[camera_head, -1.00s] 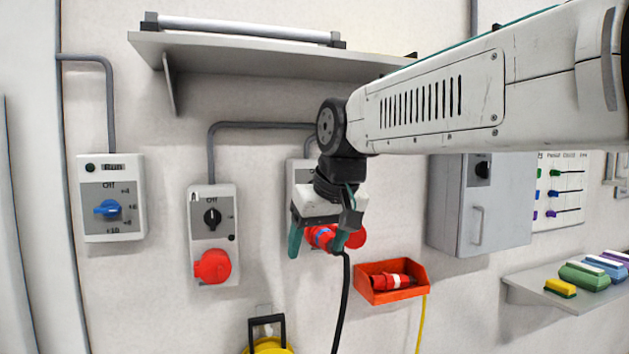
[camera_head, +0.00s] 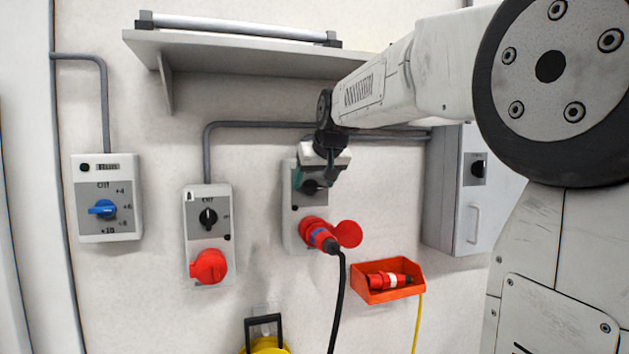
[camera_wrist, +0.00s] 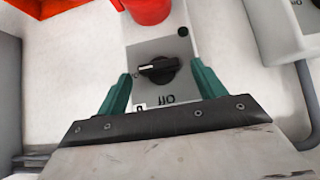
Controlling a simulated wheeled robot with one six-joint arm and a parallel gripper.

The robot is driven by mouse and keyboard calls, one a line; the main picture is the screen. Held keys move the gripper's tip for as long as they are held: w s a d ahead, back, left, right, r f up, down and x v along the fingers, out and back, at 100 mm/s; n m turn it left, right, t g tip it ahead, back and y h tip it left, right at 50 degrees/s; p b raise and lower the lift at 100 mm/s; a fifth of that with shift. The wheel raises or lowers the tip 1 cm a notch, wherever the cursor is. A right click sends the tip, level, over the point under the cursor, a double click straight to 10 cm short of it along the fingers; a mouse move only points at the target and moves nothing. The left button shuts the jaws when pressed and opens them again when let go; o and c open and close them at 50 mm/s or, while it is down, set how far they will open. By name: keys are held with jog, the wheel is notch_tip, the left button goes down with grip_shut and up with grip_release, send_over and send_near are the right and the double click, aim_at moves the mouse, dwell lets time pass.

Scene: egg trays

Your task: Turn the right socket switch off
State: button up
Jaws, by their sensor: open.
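The right socket (camera_head: 292,225) is a grey-white wall box with a black rotary switch knob (camera_head: 309,187) above a red outlet (camera_head: 312,228). A red plug (camera_head: 323,238) with a black cable is in the outlet. My gripper (camera_head: 314,180) is open at the knob. In the wrist view, which is upside down, the knob (camera_wrist: 158,70) lies crosswise between the green fingers of my gripper (camera_wrist: 160,74), with a visible gap on each side. Its white mark points left there, away from the OFF label (camera_wrist: 167,100). I cannot tell how deep the fingertips reach.
A similar socket (camera_head: 208,225) with a black knob and closed red cover is to the left, and a blue-knob box (camera_head: 105,225) further left. A shelf (camera_head: 240,50) overhangs above. An orange bin (camera_head: 390,293) with a red connector is lower right, near a grey cabinet (camera_head: 444,190).

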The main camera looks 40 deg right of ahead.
aim_at(308, 189)
jog(key=c, duration=1)
jog(key=shift+a+h, duration=0.15)
jog(key=shift+h, duration=0.15)
jog(key=shift+w+a+f+n+g+h, duration=0.15)
jog(key=shift+a+n+g+h, duration=0.15)
jog(key=shift+n+h, duration=0.55)
jog(key=h, duration=0.1)
jog(key=n+h, duration=0.1)
jog(key=h, duration=0.1)
jog(key=a+n+h, duration=0.1)
jog(key=shift+w+f+h, duration=0.15)
jog(key=shift+f+h, duration=0.15)
jog(key=shift+h, duration=0.05)
jog(key=n+h, duration=0.2)
jog(key=f+n+h, duration=0.1)
jog(key=shift+w+a+h, duration=0.1)
jog(key=shift+a+h, duration=0.15)
jog(key=shift+h, duration=0.15)
jog(key=shift+f+n+t+h, duration=0.2)
jog(key=shift+n+h, duration=0.4)
jog(key=shift+h, duration=0.05)
jog(key=shift+f+n+t+h, duration=0.15)
jog(key=shift+n+t+h, duration=0.05)
jog(key=shift+n+h, duration=0.4)
